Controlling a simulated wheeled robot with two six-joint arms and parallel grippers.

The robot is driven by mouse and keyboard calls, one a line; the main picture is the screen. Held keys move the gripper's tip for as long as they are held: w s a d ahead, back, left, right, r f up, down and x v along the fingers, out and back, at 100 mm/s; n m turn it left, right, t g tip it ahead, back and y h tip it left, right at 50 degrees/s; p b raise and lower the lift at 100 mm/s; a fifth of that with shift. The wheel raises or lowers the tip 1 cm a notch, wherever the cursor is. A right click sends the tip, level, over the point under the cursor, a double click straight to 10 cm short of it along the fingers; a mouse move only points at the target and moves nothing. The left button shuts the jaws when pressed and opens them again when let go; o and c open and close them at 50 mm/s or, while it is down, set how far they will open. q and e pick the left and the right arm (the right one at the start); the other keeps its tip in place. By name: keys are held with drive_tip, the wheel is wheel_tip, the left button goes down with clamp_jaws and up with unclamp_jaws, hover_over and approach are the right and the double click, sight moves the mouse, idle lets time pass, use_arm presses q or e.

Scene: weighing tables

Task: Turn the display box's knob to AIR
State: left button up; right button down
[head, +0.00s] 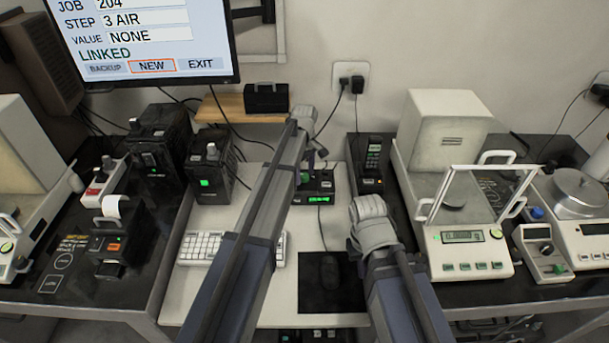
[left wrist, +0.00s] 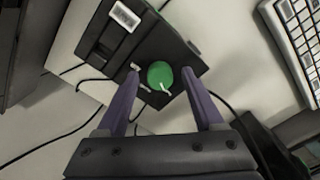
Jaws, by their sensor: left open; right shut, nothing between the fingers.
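The display box (head: 318,197) is a small black box with a lit green readout, on the white middle table in the head view. Its round green knob (head: 305,178) shows just right of my left arm. In the left wrist view the knob (left wrist: 158,75) has a white pointer mark toward the picture's lower right. My left gripper (left wrist: 160,76) is open, its two purple fingers on either side of the knob with gaps showing. Whether the fingertips reach down to knob height is unclear. In the head view that gripper is mostly hidden by its arm. My right gripper is out of sight behind its wrist.
A monitor (head: 140,40) reads STEP 3 AIR, VALUE NONE, LINKED. A keyboard (head: 205,247) and a dark mouse mat (head: 333,290) lie nearer. A black handset (head: 373,160) stands right of the box, beside a balance (head: 455,245). Cables run near the box.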

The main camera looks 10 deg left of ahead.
use_arm(q)
clamp_jaws()
idle(0.4)
drive_tip(key=shift+m, duration=0.3)
drive_tip(key=m, duration=1.1)
drive_tip(key=shift+m, duration=0.4)
drive_tip(key=m, duration=1.1)
drive_tip(key=shift+m, duration=0.3)
